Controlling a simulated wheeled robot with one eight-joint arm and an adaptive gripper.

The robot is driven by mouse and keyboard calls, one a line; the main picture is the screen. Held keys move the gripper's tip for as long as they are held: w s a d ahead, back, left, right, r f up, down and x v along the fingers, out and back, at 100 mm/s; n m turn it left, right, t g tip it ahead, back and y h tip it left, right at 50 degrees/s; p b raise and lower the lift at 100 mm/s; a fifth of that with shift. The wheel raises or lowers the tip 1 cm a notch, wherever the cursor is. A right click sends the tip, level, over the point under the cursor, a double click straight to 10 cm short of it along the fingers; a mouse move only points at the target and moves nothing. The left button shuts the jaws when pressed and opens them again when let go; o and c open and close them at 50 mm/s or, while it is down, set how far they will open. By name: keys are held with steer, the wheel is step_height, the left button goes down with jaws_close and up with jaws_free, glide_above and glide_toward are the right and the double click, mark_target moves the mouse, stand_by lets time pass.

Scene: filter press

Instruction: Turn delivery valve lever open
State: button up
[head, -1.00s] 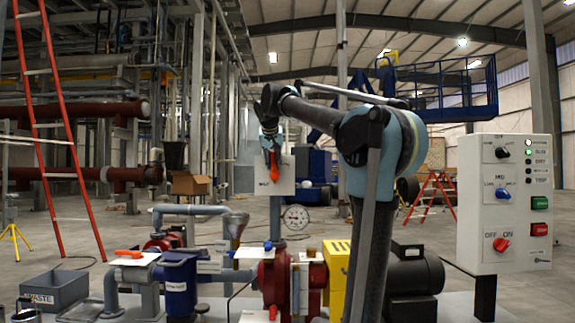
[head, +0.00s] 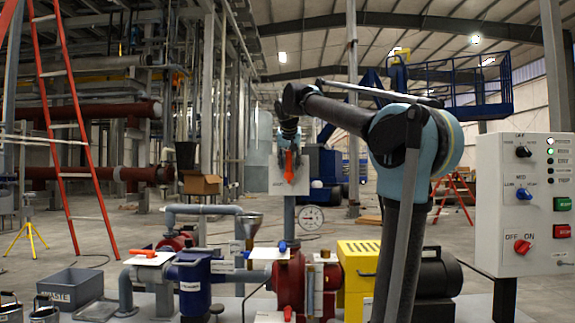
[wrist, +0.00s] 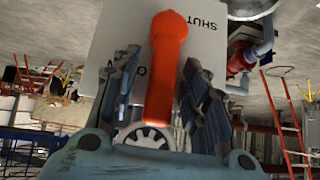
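The orange-red valve lever (head: 289,166) hangs roughly upright in front of a white plate (head: 302,186). In the wrist view the lever (wrist: 166,65) runs from a rounded end at the top down between my fingers. The plate (wrist: 205,50) carries the word SHUT, upside down, right of the lever; another label is mostly hidden behind the left finger. My gripper (wrist: 163,95) is open, with one finger on each side of the lever. Gaps show beside the lever; I cannot tell whether either finger touches it. In the head view my gripper (head: 288,138) is at the lever's upper part.
A pressure gauge (head: 311,217) sits below the plate. Pump piping with a blue strainer (head: 192,284), another orange lever (head: 150,253) and a blue lever (head: 283,246) stands below. A control panel (head: 522,205) is at right, a red ladder (head: 62,130) at left.

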steer(key=shift+s, duration=0.1)
steer(key=v, duration=1.1)
steer(key=shift+s+r, duration=0.2)
steer(key=shift+r, duration=0.1)
